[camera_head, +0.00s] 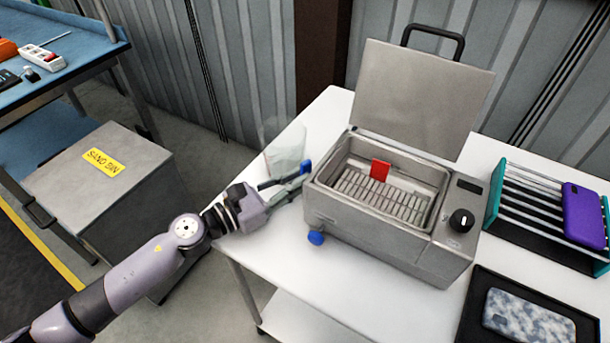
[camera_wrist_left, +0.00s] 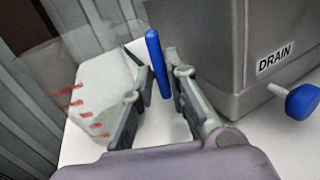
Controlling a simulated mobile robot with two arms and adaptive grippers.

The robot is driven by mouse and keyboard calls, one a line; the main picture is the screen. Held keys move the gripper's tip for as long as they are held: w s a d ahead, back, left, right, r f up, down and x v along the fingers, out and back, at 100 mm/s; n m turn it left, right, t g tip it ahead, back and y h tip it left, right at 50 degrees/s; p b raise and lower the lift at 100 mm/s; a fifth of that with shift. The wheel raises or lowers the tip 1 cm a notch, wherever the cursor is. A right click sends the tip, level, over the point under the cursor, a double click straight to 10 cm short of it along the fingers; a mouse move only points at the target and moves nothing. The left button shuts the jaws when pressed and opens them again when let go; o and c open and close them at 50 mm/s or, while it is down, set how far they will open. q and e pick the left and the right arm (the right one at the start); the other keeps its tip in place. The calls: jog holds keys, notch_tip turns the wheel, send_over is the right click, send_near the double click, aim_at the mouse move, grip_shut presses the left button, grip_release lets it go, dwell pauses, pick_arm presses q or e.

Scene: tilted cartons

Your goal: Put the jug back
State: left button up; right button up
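The jug (camera_head: 286,152) is clear and hard to make out, with a blue handle. In the head view it is at the left side of the metal bath (camera_head: 335,207), over the white table's left edge. In the left wrist view the jug (camera_wrist_left: 100,92) has a pale part with red marks, and its blue handle stands between my fingers. My left gripper (camera_head: 300,176) reaches in from the left; in the wrist view its fingers (camera_wrist_left: 160,78) close in on both sides of the handle and appear to grip it. I cannot tell whether the jug touches the table. My right gripper is not in view.
The bath's lid (camera_head: 425,95) stands open; a red piece (camera_head: 380,170) is inside. A blue drain knob (camera_head: 316,238) juts from the bath's front left. A rack (camera_head: 494,195) with a purple phone (camera_head: 583,215) and a black tray (camera_head: 472,318) are at right. A sand bin (camera_head: 75,190) stands left.

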pick_arm(q)
jog(key=b+v, duration=0.2)
jog(key=v, duration=0.6)
jog(key=shift+f, duration=0.1)
jog(key=shift+s+a, duration=0.25)
jog(key=shift+a, duration=0.15)
